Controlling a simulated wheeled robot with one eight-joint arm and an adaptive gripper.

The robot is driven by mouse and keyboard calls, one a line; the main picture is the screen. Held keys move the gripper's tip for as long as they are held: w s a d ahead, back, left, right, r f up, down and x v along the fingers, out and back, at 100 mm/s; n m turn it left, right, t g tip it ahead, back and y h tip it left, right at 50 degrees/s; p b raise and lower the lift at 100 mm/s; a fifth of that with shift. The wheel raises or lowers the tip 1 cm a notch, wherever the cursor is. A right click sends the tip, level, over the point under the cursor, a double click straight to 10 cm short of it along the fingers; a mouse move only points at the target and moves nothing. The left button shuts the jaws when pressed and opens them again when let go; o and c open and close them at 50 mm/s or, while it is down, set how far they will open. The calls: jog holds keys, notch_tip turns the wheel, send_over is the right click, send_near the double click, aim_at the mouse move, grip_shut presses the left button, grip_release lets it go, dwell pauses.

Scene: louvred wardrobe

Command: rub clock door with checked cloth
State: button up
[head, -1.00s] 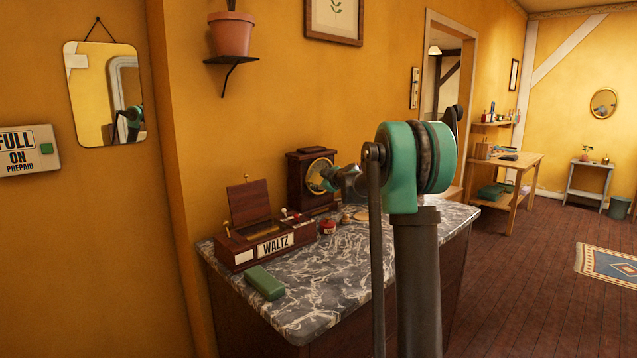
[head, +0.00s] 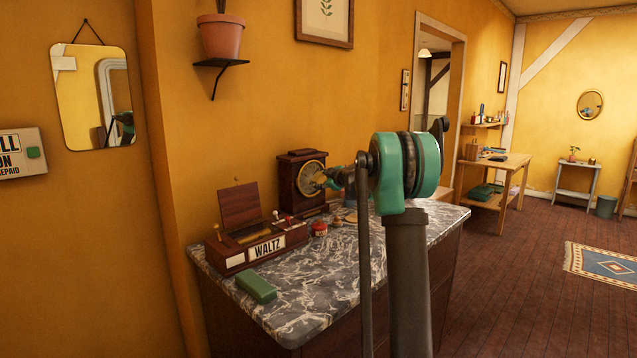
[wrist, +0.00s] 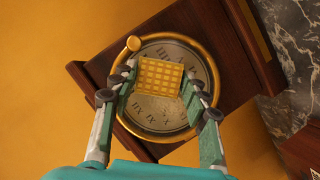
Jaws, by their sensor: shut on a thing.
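The clock (head: 301,186) is a dark wooden case with a round, brass-rimmed glass door (wrist: 200,62) over a dial with Roman numerals. It stands on the marble top against the yellow wall. My gripper (wrist: 158,82) is shut on the yellow checked cloth (wrist: 160,75), which is held between its fingertips. In the wrist view the cloth lies in front of the dial, covering its middle; whether it touches the glass I cannot tell. In the head view my gripper (head: 326,180) is at the clock's face, partly hidden by my arm.
A wooden box labelled WALTZ (head: 247,245) with its lid raised stands left of the clock. A green block (head: 256,287) lies near the marble top's (head: 310,300) front edge. A small red jar (head: 319,229) sits in front of the clock. A potted plant (head: 221,36) is on a shelf above.

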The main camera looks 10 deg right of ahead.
aim_at(315, 181)
jog(key=shift+w+d, duration=0.2)
jog(key=shift+d, duration=0.15)
jog(key=shift+s+a, duration=1.2)
jog(key=shift+a, duration=0.3)
jog(key=shift+s+a, duration=0.5)
jog(key=shift+a, duration=0.35)
jog(key=shift+s+a, duration=0.5)
jog(key=shift+a, duration=0.35)
jog(key=shift+w+r, duration=0.1)
jog(key=shift+r, duration=0.15)
jog(key=shift+w+d, duration=0.15)
jog(key=shift+d, duration=0.05)
jog(key=shift+w+d, duration=0.65)
jog(key=shift+d, duration=0.35)
jog(key=shift+w+d, duration=0.65)
jog(key=shift+d, duration=0.3)
jog(key=shift+w+d, duration=0.65)
jog(key=shift+d, duration=0.35)
jog(key=shift+w, duration=0.15)
jog(key=shift+a, duration=0.1)
